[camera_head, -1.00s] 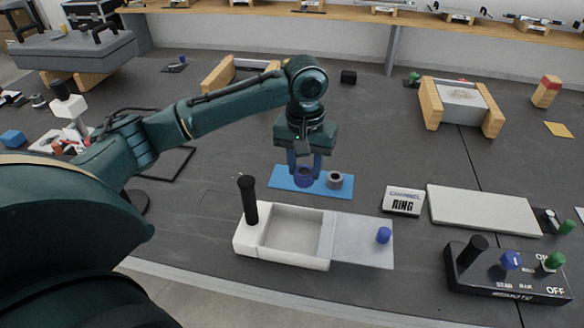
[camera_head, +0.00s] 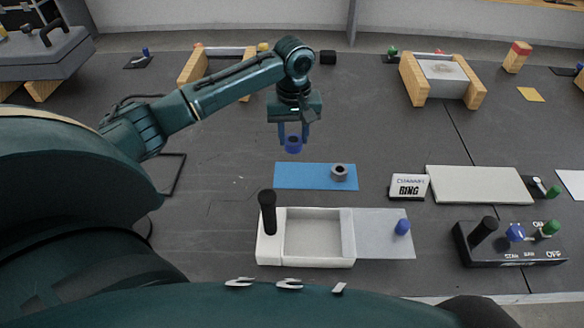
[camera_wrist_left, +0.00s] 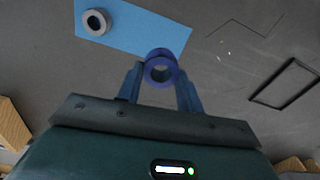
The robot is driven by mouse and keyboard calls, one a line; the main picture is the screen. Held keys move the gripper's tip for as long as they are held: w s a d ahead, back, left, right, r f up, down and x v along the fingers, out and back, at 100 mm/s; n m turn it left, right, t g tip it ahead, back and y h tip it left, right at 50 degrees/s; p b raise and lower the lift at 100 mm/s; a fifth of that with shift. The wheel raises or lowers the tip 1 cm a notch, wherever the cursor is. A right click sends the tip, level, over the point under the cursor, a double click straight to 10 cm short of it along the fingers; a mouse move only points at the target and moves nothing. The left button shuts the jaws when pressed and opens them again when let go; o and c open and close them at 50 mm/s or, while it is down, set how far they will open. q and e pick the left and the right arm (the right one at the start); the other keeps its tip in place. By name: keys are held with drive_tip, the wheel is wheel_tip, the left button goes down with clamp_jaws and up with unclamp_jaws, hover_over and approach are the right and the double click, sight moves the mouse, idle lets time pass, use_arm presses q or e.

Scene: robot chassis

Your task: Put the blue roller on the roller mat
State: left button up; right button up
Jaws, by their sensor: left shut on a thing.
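The blue roller (camera_head: 293,144) is a short blue ring. My left gripper (camera_head: 294,132) is shut on it and holds it above the table, just behind the blue roller mat (camera_head: 300,176) in the head view. The left wrist view shows the roller (camera_wrist_left: 161,70) between the two blue fingers (camera_wrist_left: 161,92), its hole facing the camera. The mat (camera_wrist_left: 140,27) also shows there, partly cut off by the frame's top edge. A grey roller (camera_head: 339,172) stands on the right part of the mat. My right gripper does not show.
A white tray (camera_head: 350,240) with a black handle (camera_head: 268,212) and blue knob stands in front of the mat. A CHANNEL RING block (camera_head: 409,187), a white slab (camera_head: 478,184) and a black control box (camera_head: 510,245) lie to the right. Bare table surrounds the mat's left side.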

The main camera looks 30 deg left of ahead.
use_arm(q)
drive_tip(key=shift+a+f, duration=0.1)
wheel_tip(320, 180, down, 10)
drive_tip(key=shift+r, duration=0.1)
idle(0.3)
drive_tip(key=o, duration=1)
wheel_tip(320, 180, up, 12)
drive_tip(key=shift+r, duration=0.1)
idle(0.5)
